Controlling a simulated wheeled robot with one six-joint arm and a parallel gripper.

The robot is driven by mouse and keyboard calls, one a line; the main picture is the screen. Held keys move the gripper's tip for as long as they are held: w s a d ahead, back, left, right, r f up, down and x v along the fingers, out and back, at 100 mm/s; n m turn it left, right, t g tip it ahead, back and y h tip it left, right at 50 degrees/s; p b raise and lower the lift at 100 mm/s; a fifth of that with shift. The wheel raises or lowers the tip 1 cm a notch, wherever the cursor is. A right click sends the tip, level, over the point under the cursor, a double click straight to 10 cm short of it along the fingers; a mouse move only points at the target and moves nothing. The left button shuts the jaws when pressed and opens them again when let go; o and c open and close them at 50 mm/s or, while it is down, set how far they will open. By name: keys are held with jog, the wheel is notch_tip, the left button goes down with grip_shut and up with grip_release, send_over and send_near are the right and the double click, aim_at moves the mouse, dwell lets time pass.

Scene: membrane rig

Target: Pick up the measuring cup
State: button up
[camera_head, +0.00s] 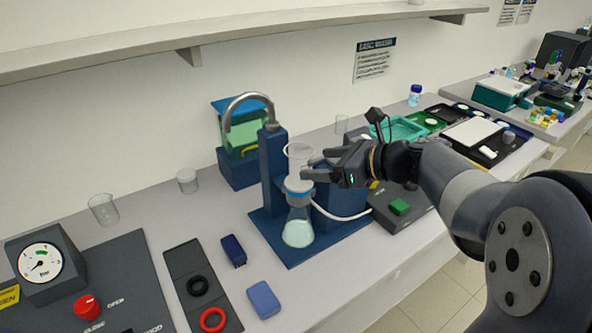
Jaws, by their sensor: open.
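Several clear vessels could be the measuring cup, and I cannot tell which one it is. A clear beaker (103,210) stands upright at the left, behind the gauge panel. A smaller clear cup (187,181) stands to its right. Another clear beaker (341,124) stands at the back, right of the blue rig. My gripper (308,169) is open at the filter rig, with its fingers pointing left beside the clear funnel (299,154) above the flask (298,228). I cannot tell whether the fingers touch the funnel. The small cup and left beaker are well away from my gripper.
The blue filter rig (268,170) stands mid-bench with a white hose (345,217). A gauge panel (110,285) with a red knob (87,307) is at the left. A dark tray with black and red rings (213,319) and two blue blocks lie in front. A shelf (130,52) overhangs the bench.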

aim_at(310, 164)
jog(key=shift+s+a+p+x, duration=0.15)
jog(key=shift+p+x, duration=0.1)
jog(key=shift+x, duration=1.35)
jog(key=shift+s+a+p+x, duration=0.1)
jog(key=shift+p+x, duration=0.1)
jog(key=shift+x, duration=1.35)
jog(key=shift+r, duration=0.1)
jog(key=c, duration=1)
